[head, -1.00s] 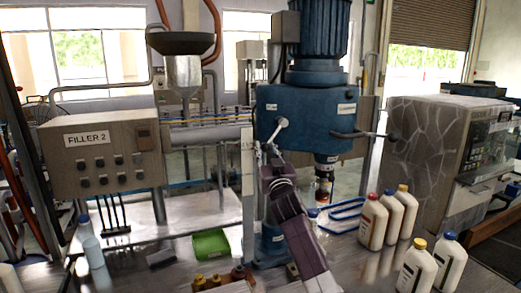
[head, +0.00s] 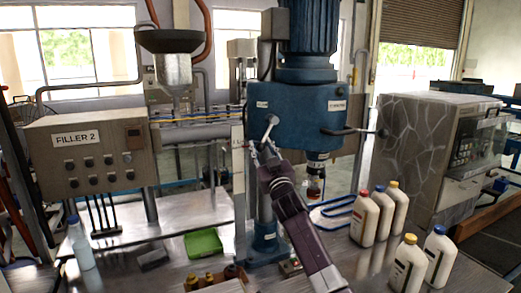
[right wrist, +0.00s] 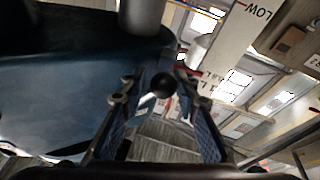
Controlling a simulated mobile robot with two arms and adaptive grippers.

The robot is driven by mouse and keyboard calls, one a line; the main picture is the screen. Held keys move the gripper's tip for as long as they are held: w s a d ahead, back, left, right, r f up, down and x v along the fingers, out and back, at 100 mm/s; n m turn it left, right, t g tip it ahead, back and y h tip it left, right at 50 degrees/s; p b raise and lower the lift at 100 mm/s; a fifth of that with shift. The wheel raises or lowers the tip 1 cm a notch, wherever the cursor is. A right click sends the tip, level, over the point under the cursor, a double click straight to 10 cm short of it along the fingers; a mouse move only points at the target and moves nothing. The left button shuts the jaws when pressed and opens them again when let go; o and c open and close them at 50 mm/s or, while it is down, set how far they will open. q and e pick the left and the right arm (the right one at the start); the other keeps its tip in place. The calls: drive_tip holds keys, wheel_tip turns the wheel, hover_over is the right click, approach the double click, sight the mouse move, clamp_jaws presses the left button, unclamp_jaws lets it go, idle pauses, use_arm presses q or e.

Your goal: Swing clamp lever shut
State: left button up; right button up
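The clamp lever (head: 270,127) is a short pale lever on the front of the blue drill-press head (head: 295,112), below a small label. It slants down and left toward my right gripper (head: 262,153), whose fingers point up at its lower end. In the right wrist view, a black ball knob (right wrist: 162,84) shows between the fingertips of my right gripper (right wrist: 158,88). The fingers are spread, with gaps visible on both sides of the knob. I cannot tell how near the knob is in depth. My left gripper is not in view.
A green tray (head: 204,243) lies left of the column. A FILLER 2 panel (head: 92,158) stands at left.

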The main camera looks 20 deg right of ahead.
drive_tip(key=shift+o, duration=0.9)
drive_tip(key=shift+f, duration=0.15)
drive_tip(key=shift+f, duration=0.1)
drive_tip(key=shift+s+a+f, duration=0.1)
drive_tip(key=shift+s+f, duration=0.1)
drive_tip(key=shift+s, duration=0.4)
drive_tip(key=d+v, duration=0.1)
drive_tip(key=v, duration=0.9)
drive_tip(key=shift+s+a, duration=0.4)
drive_tip(key=shift+a, duration=0.05)
